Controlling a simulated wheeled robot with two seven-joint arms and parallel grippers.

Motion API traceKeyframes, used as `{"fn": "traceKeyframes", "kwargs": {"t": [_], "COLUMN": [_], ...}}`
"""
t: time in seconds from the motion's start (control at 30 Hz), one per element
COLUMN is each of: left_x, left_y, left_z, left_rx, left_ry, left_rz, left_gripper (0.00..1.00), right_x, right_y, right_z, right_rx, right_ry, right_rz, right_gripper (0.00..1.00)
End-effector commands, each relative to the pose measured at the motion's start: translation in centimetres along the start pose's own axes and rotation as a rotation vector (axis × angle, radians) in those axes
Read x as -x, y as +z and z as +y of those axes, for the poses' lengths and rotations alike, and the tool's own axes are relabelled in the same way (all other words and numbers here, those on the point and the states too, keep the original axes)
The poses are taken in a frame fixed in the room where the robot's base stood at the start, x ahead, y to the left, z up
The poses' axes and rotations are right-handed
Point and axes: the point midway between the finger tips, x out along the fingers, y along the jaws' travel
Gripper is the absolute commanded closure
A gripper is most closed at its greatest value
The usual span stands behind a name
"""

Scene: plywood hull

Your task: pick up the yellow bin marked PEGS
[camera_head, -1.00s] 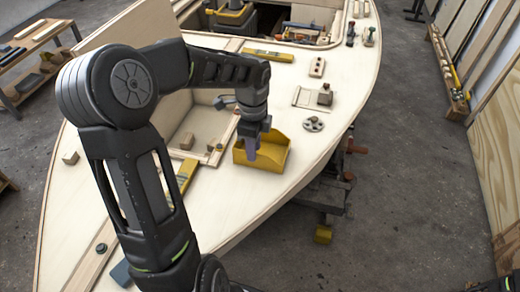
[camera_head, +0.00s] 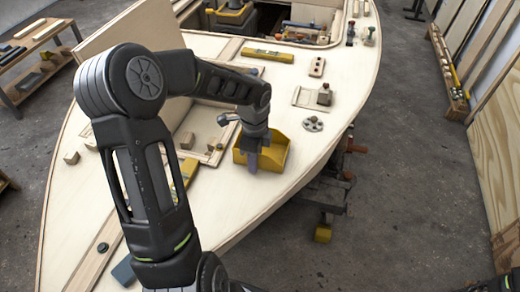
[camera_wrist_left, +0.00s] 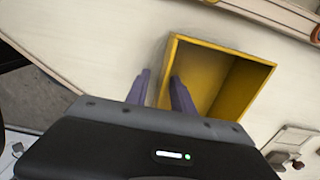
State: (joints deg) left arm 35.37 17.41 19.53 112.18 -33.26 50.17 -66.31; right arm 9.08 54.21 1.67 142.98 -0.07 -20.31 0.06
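The yellow bin (camera_head: 276,153) sits on the pale plywood deck, right of an open hatch. It is open-topped and looks empty, and no PEGS marking can be read. It also shows in the left wrist view (camera_wrist_left: 236,72). My left gripper (camera_head: 253,163) is at the bin's near left side in the head view. In the left wrist view its two purple fingers (camera_wrist_left: 160,88) are apart, one on each side of the bin's left wall. The wall's lower end is partly hidden, and contact cannot be told. My right gripper does not show.
A hatch recess (camera_head: 203,128) with small wood blocks lies left of the bin. A yellow level (camera_head: 267,56) lies behind it, and a grey round fitting (camera_head: 313,124) to its right. The deck's edge is close on the right; the deck in front is clear.

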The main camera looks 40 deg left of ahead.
Motion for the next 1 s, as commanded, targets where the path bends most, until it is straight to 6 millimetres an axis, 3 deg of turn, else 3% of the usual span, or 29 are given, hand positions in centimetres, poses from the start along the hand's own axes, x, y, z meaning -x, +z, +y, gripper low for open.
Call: {"fn": "traceKeyframes", "kwargs": {"t": [0.33, 0.7, 1.0], "left_x": [0.03, 0.03, 0.02], "left_y": [0.01, 0.01, 0.01], "left_z": [0.0, 0.01, 0.01], "left_rx": [0.0, 0.0, 0.0], "left_ry": [0.0, 0.0, 0.001], "left_rz": [0.0, 0.0, 0.0], "left_gripper": [0.71, 1.0, 1.0], "right_x": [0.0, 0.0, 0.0], "right_y": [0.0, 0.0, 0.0], "right_z": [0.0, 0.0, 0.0], "right_rx": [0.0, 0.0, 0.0], "right_ry": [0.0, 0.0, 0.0], "right_rz": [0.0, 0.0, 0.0], "right_gripper": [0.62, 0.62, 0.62]}}
